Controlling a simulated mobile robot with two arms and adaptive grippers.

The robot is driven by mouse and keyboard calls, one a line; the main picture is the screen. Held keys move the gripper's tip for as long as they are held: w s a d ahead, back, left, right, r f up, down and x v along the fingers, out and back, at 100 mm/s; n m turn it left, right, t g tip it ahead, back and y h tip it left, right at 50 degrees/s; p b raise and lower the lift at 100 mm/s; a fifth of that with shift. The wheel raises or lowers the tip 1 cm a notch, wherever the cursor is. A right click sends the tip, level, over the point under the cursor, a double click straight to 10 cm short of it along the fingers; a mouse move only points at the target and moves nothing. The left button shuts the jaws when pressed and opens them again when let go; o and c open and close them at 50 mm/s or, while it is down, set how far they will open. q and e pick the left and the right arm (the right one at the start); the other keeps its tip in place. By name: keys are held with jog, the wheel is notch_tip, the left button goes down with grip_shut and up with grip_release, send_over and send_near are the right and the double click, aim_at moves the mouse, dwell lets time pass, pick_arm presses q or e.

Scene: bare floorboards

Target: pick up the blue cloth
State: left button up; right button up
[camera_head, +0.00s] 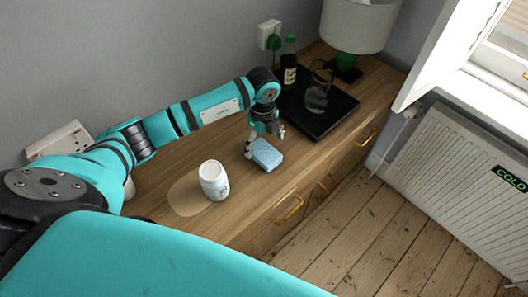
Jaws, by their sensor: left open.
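The blue cloth (267,156) is a small light-blue folded block lying on the wooden cabinet top (225,227), near its middle. My left gripper (266,146) hangs down from the left arm right at the cloth. One finger is at the cloth's left side and the other shows at its upper right edge. The jaws are open. I cannot tell whether the fingers touch the cloth. My right gripper does not show.
A white cup (214,181) stands left of the cloth. A black tray (325,120) with a glass jar (317,97) lies behind right, near a dark bottle (289,72) and a lamp (358,25). Drawer handles (288,211) stick out in front. A radiator (455,175) stands right.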

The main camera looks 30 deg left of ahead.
aim_at(264, 151)
pick_arm(q)
notch_tip(264, 151, down, 5)
jog(key=shift+d+r+p, duration=0.15)
jog(key=shift+r+p, duration=0.05)
jog(key=shift+p, duration=0.45)
jog(key=shift+f, duration=0.15)
jog(key=shift+c, duration=0.8)
jog(key=c, duration=1.1)
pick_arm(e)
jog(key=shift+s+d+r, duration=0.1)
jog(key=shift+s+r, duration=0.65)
